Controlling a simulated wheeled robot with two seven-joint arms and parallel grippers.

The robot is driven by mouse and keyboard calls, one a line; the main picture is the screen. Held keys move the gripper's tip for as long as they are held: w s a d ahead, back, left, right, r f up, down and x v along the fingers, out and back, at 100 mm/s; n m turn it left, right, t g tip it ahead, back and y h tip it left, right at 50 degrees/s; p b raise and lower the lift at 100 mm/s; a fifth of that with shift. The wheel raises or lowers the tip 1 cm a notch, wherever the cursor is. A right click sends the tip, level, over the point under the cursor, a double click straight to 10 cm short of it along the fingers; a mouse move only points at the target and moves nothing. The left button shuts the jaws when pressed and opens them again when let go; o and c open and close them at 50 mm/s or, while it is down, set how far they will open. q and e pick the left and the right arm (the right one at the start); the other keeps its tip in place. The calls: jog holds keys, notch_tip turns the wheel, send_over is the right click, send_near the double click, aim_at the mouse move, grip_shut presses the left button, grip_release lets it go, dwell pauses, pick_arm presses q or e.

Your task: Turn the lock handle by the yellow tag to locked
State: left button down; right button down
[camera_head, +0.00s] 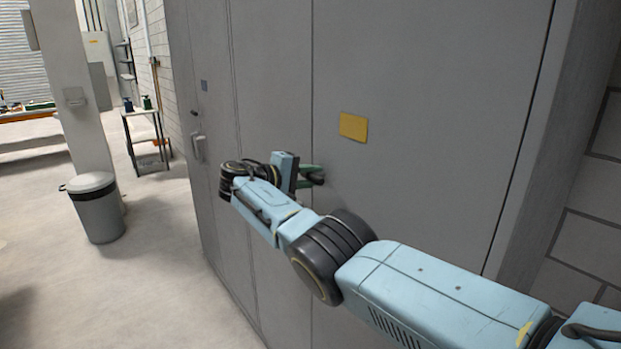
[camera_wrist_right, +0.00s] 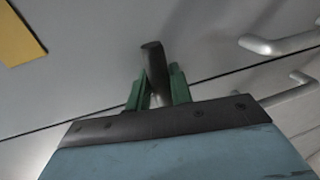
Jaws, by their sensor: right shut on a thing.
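The yellow tag (camera_head: 353,127) is on the grey cabinet front, up and to the right of my right gripper (camera_head: 312,175) in the head view. It also shows at the top left of the right wrist view (camera_wrist_right: 18,38). The dark lock handle (camera_wrist_right: 154,70) stands between the green fingers of my right gripper (camera_wrist_right: 160,88), which is shut on it. In the head view the handle is mostly hidden by the gripper. I cannot tell its exact turn angle. My left gripper is not in view.
The grey cabinet doors (camera_head: 420,60) stand right before my right arm. Light bar handles (camera_wrist_right: 280,43) show in the wrist view. A grey bin (camera_head: 97,212) and a small shelf stand (camera_head: 146,140) are at the left. The floor between bin and cabinet is clear.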

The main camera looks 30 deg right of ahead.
dwell(0.3)
jog(key=c, duration=1.3)
grip_release()
jog(key=shift+a, duration=0.1)
jog(key=b+v, duration=0.5)
jog(key=v, duration=0.8)
jog(key=shift+a+r, duration=0.1)
jog(key=shift+r, duration=0.05)
